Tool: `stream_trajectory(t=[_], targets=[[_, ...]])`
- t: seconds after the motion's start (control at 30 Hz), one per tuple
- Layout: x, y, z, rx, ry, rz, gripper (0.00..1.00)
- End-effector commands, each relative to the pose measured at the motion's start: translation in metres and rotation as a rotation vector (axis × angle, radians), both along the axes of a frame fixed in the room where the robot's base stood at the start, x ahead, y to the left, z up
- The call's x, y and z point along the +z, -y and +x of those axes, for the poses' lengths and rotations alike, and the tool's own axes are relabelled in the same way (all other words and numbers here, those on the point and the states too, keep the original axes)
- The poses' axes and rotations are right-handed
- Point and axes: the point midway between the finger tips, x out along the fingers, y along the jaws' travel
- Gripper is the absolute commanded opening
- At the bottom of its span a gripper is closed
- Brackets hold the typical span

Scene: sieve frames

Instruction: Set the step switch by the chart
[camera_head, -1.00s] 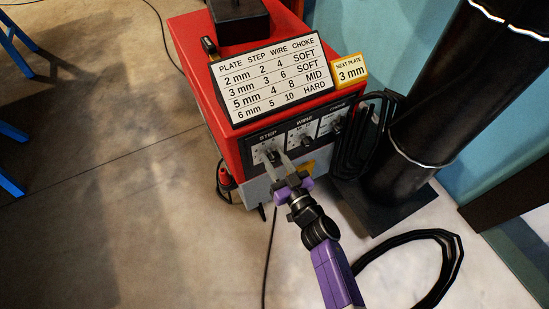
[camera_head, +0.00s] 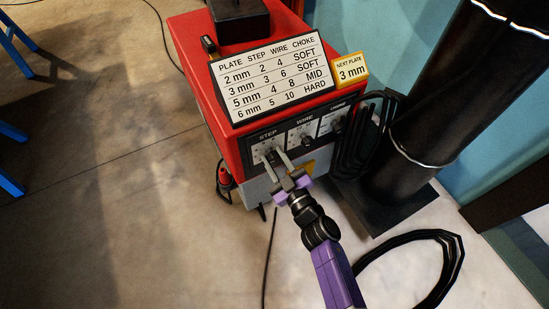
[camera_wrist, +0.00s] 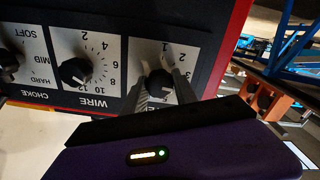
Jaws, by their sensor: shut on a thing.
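The red welding machine (camera_head: 228,138) carries a black front panel with three knobs marked STEP, WIRE and CHOKE. The chart (camera_head: 271,80) on top lists plate, step, wire and choke; its 3 mm row reads 3, 6, SOFT. A yellow card (camera_head: 351,70) reads "NEXT PLATE 3 mm". My gripper (camera_head: 274,157) is shut on the step switch (camera_wrist: 160,83), with a finger on either side of the knob. The figures 1 and 2 show by it, upside down in the wrist view; the fingers hide other marks, and I cannot tell where the pointer stands.
The wire knob (camera_wrist: 75,72) and choke knob (camera_wrist: 9,60) sit close beside the step switch. Black cable coils (camera_head: 367,145) hang at the machine's right, near a thick black pipe (camera_head: 425,100). The floor to the left is mostly clear.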

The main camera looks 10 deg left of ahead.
Motion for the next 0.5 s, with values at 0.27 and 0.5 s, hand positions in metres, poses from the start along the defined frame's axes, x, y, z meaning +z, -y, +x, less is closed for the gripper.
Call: stream_trajectory(t=[0.27, 0.5], targets=[[-0.0013, 0.0004, -0.0007, 0.000, 0.089, -0.134, 0.00], [-0.0011, 0.0004, -0.0007, -0.001, 0.127, -0.192, 0.00]])
